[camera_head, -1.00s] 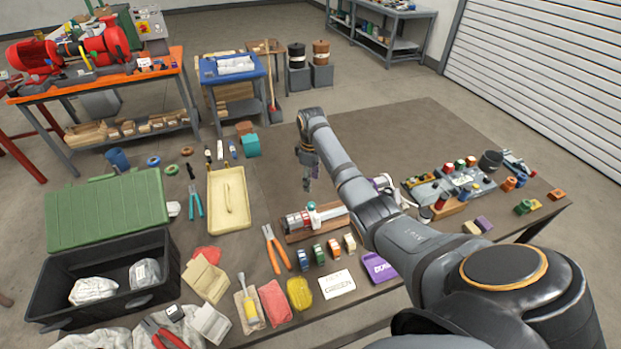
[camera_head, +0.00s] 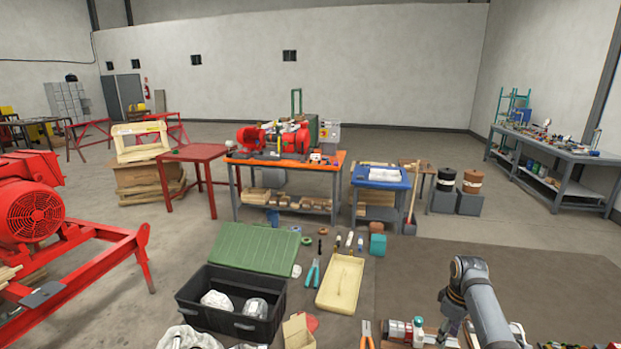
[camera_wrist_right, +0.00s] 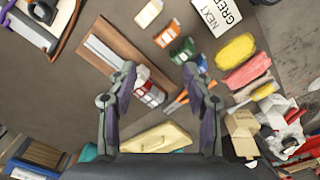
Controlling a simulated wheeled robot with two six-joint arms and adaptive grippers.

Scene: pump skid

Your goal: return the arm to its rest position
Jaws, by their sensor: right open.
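Part of this piece (camera_head: 398,330) shows left of the gripper in the head view. My left gripper is not in view.
The mat (camera_head: 420,262) behind the gripper is bare. An orange-topped bench (camera_head: 238,157) with red machinery stands farther back.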

